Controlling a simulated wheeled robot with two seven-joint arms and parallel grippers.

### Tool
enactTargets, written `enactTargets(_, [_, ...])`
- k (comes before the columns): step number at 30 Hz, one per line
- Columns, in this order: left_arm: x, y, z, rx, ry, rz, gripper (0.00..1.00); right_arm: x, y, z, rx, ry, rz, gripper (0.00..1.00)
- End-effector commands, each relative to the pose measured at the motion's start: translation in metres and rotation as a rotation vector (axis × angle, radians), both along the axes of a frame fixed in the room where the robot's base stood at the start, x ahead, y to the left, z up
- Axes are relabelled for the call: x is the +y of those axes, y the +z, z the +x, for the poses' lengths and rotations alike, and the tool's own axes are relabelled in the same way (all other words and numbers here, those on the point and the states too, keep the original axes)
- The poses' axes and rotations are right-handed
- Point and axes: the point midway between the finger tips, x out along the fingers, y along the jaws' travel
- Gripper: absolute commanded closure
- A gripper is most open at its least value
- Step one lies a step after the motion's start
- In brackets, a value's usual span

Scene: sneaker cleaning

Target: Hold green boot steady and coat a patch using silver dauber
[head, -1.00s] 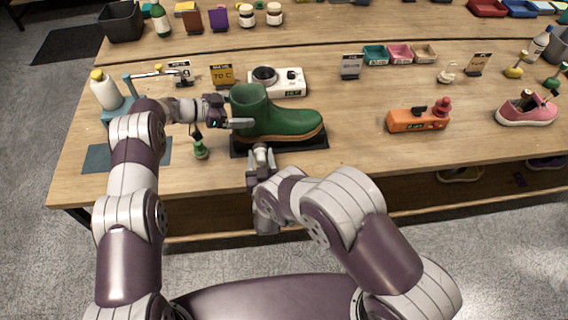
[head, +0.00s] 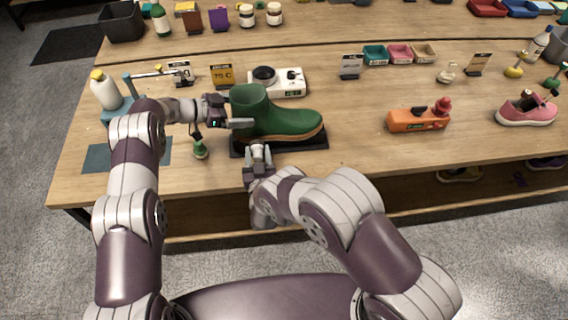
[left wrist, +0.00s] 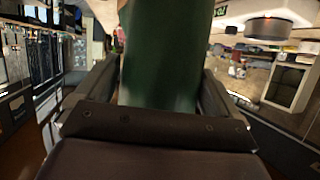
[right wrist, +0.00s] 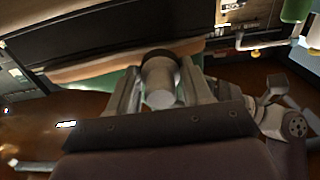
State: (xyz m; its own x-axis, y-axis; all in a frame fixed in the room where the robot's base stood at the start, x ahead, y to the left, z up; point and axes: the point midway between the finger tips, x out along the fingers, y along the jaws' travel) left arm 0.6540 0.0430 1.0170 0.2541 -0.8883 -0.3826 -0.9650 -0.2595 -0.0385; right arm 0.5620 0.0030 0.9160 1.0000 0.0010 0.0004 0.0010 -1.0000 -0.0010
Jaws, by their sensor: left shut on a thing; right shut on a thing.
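The green boot (head: 278,118) stands upright on a black mat (head: 318,142) near the table's front edge, toe to the right. My left gripper (head: 240,123) is shut on the back of the boot's shaft; the green shaft (left wrist: 165,55) fills the space between its fingers in the left wrist view. My right gripper (head: 258,156) is in front of the boot, low by its near side. It is shut on the silver dauber (right wrist: 158,82), whose grey cylinder shows between the fingers in the right wrist view. The dauber's tip is close to the boot's sole; I cannot tell if it touches.
A small green-based brush or bottle (head: 200,150) stands left of the mat. A white scale-like device (head: 290,84) is behind the boot. An orange device (head: 418,119) and a pink sneaker (head: 526,110) are to the right. The table between boot and orange device is clear.

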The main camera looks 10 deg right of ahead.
Motion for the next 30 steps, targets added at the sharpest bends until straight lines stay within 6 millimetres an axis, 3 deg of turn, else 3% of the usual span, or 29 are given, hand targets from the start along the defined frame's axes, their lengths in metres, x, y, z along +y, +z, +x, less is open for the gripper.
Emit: enactTargets(30, [0.000,0.001,0.000,-0.002,0.001,-0.001,0.55,-0.004,0.000,0.017,0.000,-0.001,-0.001,0.75])
